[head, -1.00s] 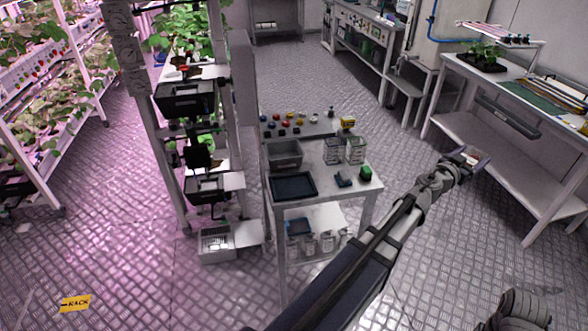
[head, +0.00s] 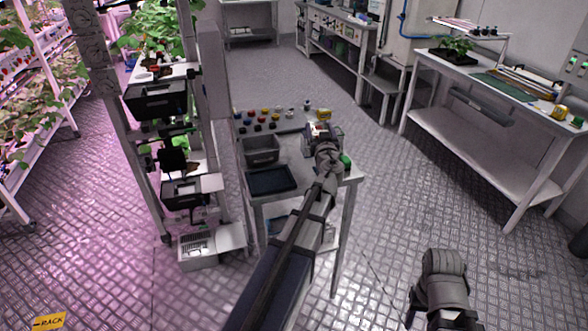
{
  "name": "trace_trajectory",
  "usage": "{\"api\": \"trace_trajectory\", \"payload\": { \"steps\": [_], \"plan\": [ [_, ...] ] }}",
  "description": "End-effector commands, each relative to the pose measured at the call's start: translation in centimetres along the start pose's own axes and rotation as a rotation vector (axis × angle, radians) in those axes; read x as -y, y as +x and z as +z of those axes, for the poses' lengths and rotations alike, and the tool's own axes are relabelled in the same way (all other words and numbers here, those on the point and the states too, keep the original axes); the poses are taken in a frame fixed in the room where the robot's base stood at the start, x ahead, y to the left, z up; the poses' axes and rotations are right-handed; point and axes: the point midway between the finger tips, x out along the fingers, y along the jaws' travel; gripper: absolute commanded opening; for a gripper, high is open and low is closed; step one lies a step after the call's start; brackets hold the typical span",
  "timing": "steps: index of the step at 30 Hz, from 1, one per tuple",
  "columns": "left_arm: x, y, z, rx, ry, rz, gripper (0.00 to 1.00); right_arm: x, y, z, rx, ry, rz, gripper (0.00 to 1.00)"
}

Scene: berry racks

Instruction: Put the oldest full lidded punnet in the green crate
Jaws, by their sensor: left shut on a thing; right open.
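My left gripper (head: 321,131) is shut on a small pale thing with a reddish patch, too small to identify as a punnet. It appears over the right part of the cart top (head: 300,165), and its height above it is unclear. My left arm hides much of the cart's right side. My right gripper (head: 440,318) is at the bottom edge, partly cut off, open and away from the cart. I cannot make out a green crate; a small green object (head: 346,160) shows on the cart beside my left wrist.
The cart holds a grey bin (head: 262,150), a dark tray (head: 270,181) and several small coloured items at the back. A rack with black bins (head: 156,101) stands at left, a white crate (head: 198,246) at its foot. A long bench (head: 480,75) stands right. Floor between is clear.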

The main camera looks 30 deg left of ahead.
Motion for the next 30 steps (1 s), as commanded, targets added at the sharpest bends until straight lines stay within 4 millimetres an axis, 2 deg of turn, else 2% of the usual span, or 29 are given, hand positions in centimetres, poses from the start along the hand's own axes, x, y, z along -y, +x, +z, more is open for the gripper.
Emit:
{"api": "trace_trajectory", "payload": {
  "steps": [1, 3, 6, 9, 13, 17, 27, 30],
  "plan": [
    [1.6, 0.1, 1.1, 0.000, 0.000, -0.062, 0.13, 0.1, 1.0, -0.1, 0.000, 0.000, 0.000, 0.50],
    [3.4, 0.1, 1.5, 0.000, 0.000, -0.135, 0.13, 0.1, 1.5, -0.1, 0.000, 0.000, 0.000, 0.50],
    [5.0, -0.1, 1.8, 0.000, 0.000, -0.203, 0.13, 0.2, 1.8, -0.1, 0.000, 0.000, 0.000, 0.50],
    [5.8, -0.1, 1.8, 0.000, 0.000, -0.233, 0.13, 0.2, 1.8, -0.1, 0.000, 0.000, 0.000, 0.50],
    [5.8, -0.2, 1.9, 0.000, 0.000, -0.237, 0.13, 0.2, 1.9, -0.1, 0.000, 0.000, 0.000, 0.50],
    [5.8, -0.2, 2.8, 0.000, 0.000, -0.236, 0.13, 0.3, 2.8, -0.2, 0.000, 0.000, 0.000, 0.50],
    [5.8, -0.2, 7.8, 0.000, 0.000, -0.234, 0.13, 0.8, 7.8, -0.5, 0.000, -0.001, 0.000, 0.50],
    [5.8, -0.2, 8.3, 0.000, 0.000, -0.234, 0.13, 0.8, 8.2, -0.5, 0.000, -0.001, 0.000, 0.50]
  ]
}}
